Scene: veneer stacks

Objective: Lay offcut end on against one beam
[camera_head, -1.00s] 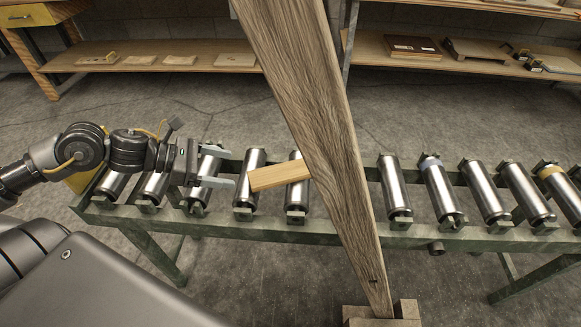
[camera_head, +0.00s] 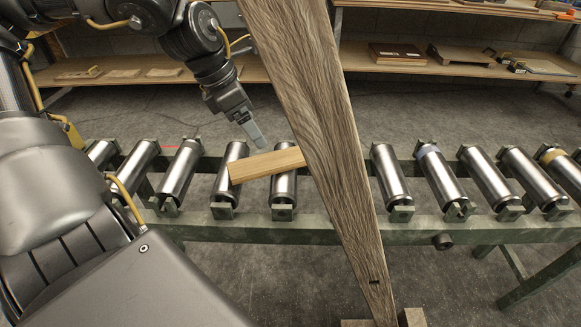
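A tall grey-brown beam (camera_head: 325,125) leans across the picture from top middle to bottom right. A short pale wood offcut (camera_head: 268,165) lies across two rollers to its left. The offcut's right end meets the beam's left edge in the picture; whether they touch I cannot tell. My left gripper (camera_head: 255,136) is just beyond the offcut, pointing down and toward the right. Its fingers overlap from here, so its opening is hidden. It does not appear to hold the offcut. My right gripper is not in view.
The roller conveyor with its green frame (camera_head: 330,228) runs across the middle. Wooden blocks (camera_head: 411,317) sit at the beam's foot. Shelves with boards (camera_head: 400,54) stand along the back wall. The rollers right of the beam are bare.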

